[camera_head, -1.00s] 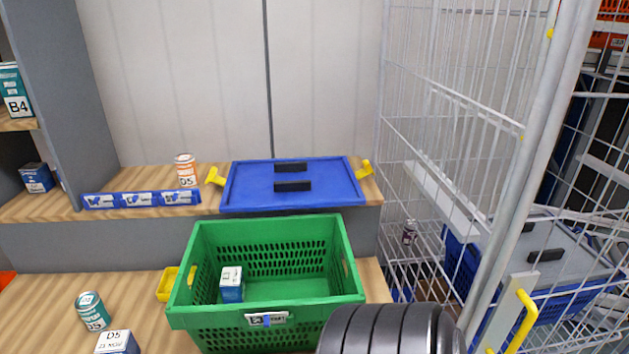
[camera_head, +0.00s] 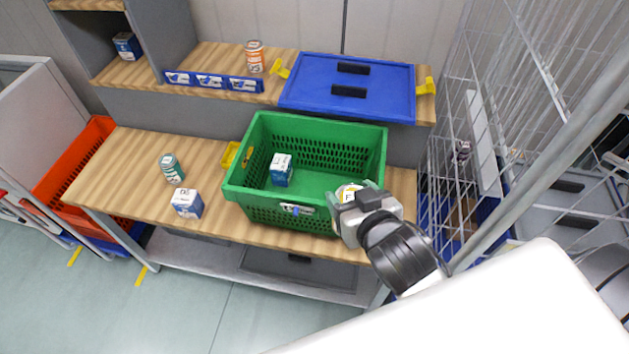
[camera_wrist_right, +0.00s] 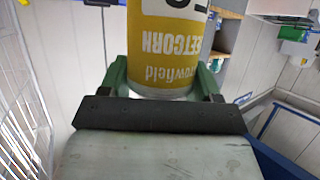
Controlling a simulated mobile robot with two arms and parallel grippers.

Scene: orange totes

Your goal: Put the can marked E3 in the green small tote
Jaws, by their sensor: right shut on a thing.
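My right gripper (camera_head: 356,198) is shut on a yellow and white can (camera_head: 346,192) at the right front part of the green small tote (camera_head: 255,201). In the right wrist view the can (camera_wrist_right: 172,45) sits between the green fingers, its sweetcorn lettering upside down. Its mark starts with an E in the head view; the rest is too small to read surely. I cannot tell how high the can is over the rim. The tote stands on the wooden bench and holds a blue and white box (camera_head: 281,170) at its left. My left gripper is not in view.
A teal can (camera_head: 172,168) and a D5 box (camera_head: 187,204) stand on the bench (camera_head: 130,160) left of the tote. An orange can (camera_head: 254,57) and a blue lid (camera_head: 345,85) are on the shelf behind. A wire cage (camera_head: 480,130) rises close at the right.

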